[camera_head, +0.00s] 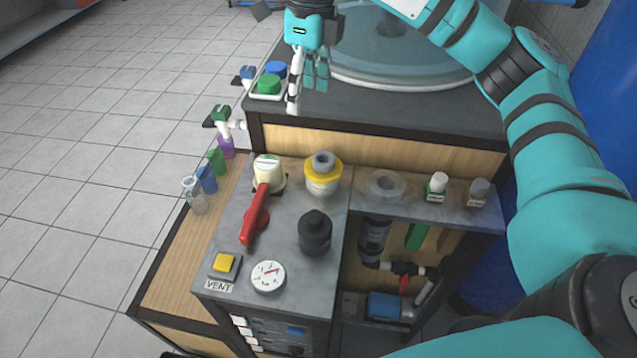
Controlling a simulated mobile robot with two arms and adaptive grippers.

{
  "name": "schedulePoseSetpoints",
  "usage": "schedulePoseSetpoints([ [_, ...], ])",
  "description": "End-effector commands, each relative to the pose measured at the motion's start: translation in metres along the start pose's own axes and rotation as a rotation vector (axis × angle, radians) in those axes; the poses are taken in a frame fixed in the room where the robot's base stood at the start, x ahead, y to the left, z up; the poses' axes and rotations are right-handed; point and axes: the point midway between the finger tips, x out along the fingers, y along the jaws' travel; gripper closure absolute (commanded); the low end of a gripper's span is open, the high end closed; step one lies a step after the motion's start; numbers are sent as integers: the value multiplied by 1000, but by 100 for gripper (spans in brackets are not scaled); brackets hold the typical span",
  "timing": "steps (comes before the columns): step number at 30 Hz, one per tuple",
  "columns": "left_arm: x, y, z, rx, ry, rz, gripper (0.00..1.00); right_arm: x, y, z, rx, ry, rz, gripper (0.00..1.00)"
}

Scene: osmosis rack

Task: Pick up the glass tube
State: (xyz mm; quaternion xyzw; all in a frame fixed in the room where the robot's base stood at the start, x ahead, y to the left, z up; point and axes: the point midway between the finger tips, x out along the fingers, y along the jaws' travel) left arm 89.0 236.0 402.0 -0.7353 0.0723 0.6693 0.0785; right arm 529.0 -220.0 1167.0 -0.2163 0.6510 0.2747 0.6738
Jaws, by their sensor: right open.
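My right gripper (315,82) is at the top centre, above the dark rear worktop (400,118). Its teal fingers point down, open, with no object seen between them. A narrow white piece with dark bands (294,90) is just left of the fingers; I cannot tell what it belongs to. No plain tube is clearly identifiable. Clear glass-like things are a small bottle (193,196) on the left wooden ledge, a clear ring-shaped piece (386,186) on the front rack top, and a large transparent round vessel (400,65) behind the gripper. My left gripper is not seen.
The grey rack top holds a red-handled valve (255,216), a yellow-collared fitting (323,175), a black cap (315,232), a gauge (268,276), a yellow VENT button (225,263) and two small bottles (437,187). Tiled floor is clear at left.

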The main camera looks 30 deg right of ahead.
Motion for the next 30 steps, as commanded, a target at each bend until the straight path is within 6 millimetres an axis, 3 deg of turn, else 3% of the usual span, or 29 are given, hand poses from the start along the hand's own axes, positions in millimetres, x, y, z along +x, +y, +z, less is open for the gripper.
schedulePoseSetpoints([
  [2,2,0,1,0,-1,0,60,-9,-13,-12,32,37,-46,29],
  [5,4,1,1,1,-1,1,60,-5,-19,-19,45,61,-66,29],
  [15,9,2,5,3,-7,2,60,60,-22,-23,44,64,-62,29],
  [21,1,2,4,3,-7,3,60,92,-25,-25,43,62,-64,29],
  [30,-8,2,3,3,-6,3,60,117,-28,-27,44,63,-64,29],
])
